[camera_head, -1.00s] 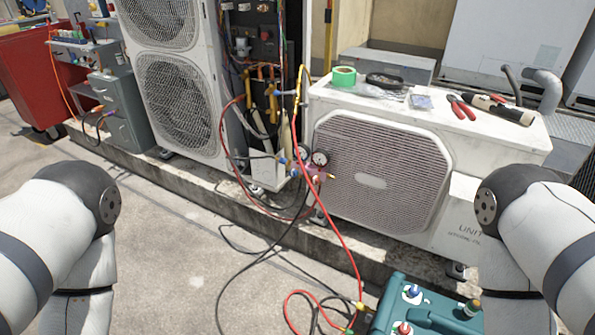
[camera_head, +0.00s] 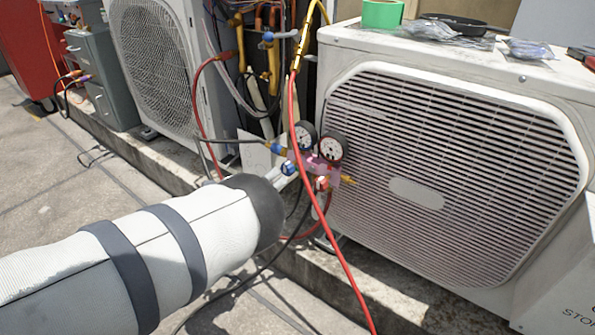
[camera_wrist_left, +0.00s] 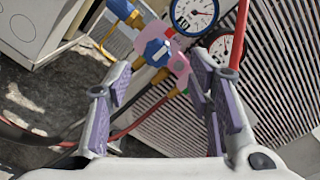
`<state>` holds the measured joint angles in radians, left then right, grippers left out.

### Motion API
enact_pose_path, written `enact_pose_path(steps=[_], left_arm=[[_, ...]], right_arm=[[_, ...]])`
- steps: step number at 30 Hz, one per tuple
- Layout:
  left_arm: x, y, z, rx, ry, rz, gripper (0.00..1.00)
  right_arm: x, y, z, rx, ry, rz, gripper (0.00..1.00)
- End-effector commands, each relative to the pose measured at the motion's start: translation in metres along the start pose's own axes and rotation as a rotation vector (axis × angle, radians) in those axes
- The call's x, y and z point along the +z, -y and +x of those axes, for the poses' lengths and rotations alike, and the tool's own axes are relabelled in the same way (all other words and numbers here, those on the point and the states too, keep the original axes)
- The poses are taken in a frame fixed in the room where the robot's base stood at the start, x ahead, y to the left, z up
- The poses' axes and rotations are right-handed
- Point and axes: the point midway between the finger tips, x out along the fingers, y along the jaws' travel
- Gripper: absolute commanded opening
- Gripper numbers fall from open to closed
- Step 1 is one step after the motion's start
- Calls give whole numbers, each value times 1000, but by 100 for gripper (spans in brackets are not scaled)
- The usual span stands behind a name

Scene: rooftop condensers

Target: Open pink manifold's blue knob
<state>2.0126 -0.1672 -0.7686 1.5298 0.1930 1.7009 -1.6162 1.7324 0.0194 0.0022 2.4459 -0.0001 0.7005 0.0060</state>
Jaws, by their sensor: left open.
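The pink manifold (camera_head: 318,165) hangs by the front left corner of the white condenser, with two round dial gauges (camera_head: 332,148) above it. Its blue knob (camera_head: 289,168) is on the left side and a red knob (camera_head: 321,183) is on the right. In the left wrist view the blue knob (camera_wrist_left: 156,52) is ahead of the fingertips, between their lines. My left gripper (camera_wrist_left: 158,82) is open and empty, with purple pads apart. In the head view my left arm hides most of the gripper (camera_head: 284,174), beside the blue knob. My right gripper is out of view.
A red hose (camera_head: 340,255) runs down in front of the manifold, and a black hose (camera_head: 272,262) passes below it. The white condenser (camera_head: 450,180) stands close to the right. Yellow pipes (camera_head: 273,50) are behind. Open concrete floor lies to the left.

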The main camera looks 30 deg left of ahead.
Motion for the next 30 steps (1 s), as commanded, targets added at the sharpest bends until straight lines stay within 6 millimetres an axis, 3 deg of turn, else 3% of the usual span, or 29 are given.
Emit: enact_pose_path(steps=[3, 9, 20, 27, 30], left_arm=[[-4, -4, 31, 0, -1, -2, 47], [-4, -4, 69, 4, -1, -4, 47], [-1, -2, 81, 6, -1, -4, 47], [-1, -2, 80, 6, -1, -4, 0], [-1, -2, 80, 6, -1, -5, 0]], right_arm=[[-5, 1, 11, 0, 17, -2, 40], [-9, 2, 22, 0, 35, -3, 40], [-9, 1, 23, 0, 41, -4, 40], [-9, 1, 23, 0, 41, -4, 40], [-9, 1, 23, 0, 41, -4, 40]])
